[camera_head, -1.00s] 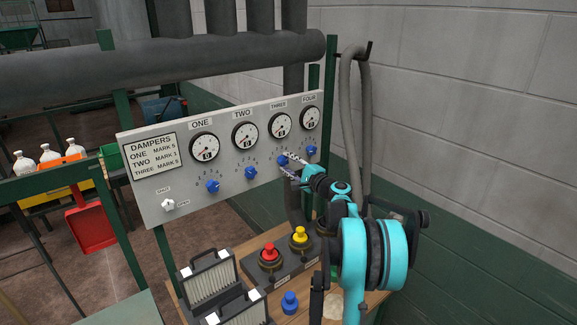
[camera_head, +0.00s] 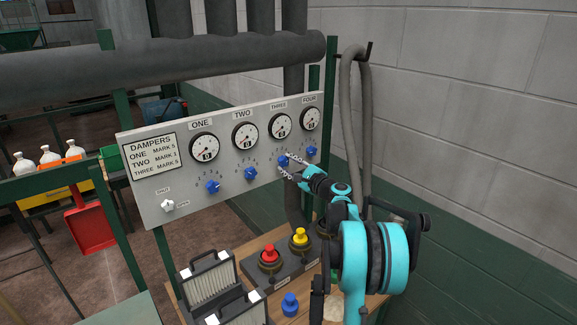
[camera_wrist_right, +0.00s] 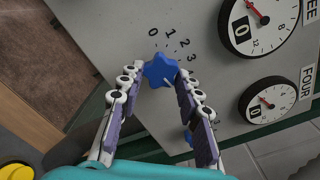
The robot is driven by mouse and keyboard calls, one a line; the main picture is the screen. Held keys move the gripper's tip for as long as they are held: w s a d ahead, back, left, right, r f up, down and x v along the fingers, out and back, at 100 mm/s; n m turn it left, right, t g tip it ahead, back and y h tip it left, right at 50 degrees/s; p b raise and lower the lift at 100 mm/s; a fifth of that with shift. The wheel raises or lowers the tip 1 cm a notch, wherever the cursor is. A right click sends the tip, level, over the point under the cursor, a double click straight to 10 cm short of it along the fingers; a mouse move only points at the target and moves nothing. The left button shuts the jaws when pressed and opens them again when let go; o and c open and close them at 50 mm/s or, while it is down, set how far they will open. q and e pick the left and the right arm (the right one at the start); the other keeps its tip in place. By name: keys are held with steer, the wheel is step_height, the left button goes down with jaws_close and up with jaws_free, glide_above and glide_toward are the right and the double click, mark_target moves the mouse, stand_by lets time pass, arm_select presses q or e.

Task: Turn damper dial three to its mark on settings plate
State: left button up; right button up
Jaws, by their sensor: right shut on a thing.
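Damper dial three (camera_head: 283,160) is a blue star-shaped knob under the gauge labelled THREE on the grey panel. My right gripper (camera_head: 289,165) is at this knob. In the right wrist view, its fingers (camera_wrist_right: 160,76) are on either side of the blue knob (camera_wrist_right: 161,69), shut on it. Marks 0 to 3 show beside the knob; the other marks and its pointer are hidden or unclear. The settings plate (camera_head: 154,157) is at the panel's left, with a line for damper three whose mark number is too small to read surely. My left gripper is out of view.
Blue knobs one (camera_head: 212,187), two (camera_head: 250,174) and four (camera_head: 311,151) flank dial three, with four close on the right. A white switch (camera_head: 168,205) is at lower left. Below, a table carries red (camera_head: 269,254) and yellow (camera_head: 300,238) buttons. A hose (camera_head: 352,120) hangs at right.

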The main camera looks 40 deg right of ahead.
steer(key=o, duration=1.2)
steer(key=shift+c, duration=0.2)
steer(key=shift+s, duration=0.1)
steer(key=s, duration=1.2)
steer(key=shift+a, duration=0.3)
steer(key=shift+w, duration=0.1)
